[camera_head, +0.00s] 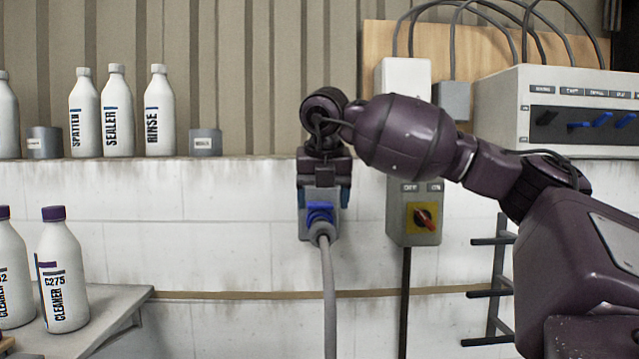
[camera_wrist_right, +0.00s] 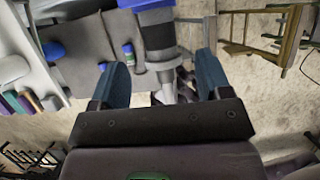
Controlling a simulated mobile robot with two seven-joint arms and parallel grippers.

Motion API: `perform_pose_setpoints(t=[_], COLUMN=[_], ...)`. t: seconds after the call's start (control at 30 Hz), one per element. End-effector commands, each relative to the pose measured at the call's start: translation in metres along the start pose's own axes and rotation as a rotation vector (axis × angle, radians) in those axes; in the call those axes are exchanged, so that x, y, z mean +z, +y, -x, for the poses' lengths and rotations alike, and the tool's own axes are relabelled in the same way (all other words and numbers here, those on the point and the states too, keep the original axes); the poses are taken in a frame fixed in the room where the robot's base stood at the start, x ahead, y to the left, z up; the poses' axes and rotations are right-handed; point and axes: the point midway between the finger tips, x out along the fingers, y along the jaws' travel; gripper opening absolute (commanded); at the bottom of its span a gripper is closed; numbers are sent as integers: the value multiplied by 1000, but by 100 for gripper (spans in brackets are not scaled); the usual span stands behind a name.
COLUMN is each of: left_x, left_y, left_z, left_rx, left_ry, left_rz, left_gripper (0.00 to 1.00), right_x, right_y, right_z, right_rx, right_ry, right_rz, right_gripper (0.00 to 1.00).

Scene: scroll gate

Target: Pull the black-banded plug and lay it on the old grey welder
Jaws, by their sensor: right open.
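In the head view a grey wall socket (camera_head: 304,226) holds a blue-fronted plug (camera_head: 320,212), with a grey cable hanging straight down from it. The wrist view shows a plug with a black band (camera_wrist_right: 158,36) below a blue part. My right gripper (camera_head: 323,196) is at the socket, its teal fingers to either side. In the wrist view my right gripper (camera_wrist_right: 160,72) is open, with the plug's grey end between the fingers; I cannot tell whether they touch it. My left gripper is not in view. I cannot identify the old grey welder for sure.
A switch box (camera_head: 409,237) with a red knob is right of the socket. A grey panel box (camera_head: 495,107) with several dark and blue parts stands upper right. White bottles (camera_head: 117,120) line the ledge at left; cleaner bottles (camera_head: 62,270) stand on a grey surface (camera_head: 112,308) below.

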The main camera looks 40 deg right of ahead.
Motion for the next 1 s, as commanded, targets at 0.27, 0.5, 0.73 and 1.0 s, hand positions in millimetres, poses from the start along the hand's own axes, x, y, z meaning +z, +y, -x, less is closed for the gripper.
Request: perform_pose_setpoints(t=[0.27, 0.5, 0.73, 1.0], left_x=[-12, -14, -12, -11], left_y=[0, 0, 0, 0], left_z=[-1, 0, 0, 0], left_rx=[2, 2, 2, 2], left_ry=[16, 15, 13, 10], left_rz=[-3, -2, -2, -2], left_gripper=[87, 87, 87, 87], right_x=[0, 0, 0, 0], right_y=[-1, 0, 0, 0], right_z=[-43, -66, -72, -72], right_rx=[-1, 1, 2, 2], right_ry=[3, 2, 1, 1], right_rz=[0, 0, 1, 1], right_gripper=[71, 71, 71, 56])
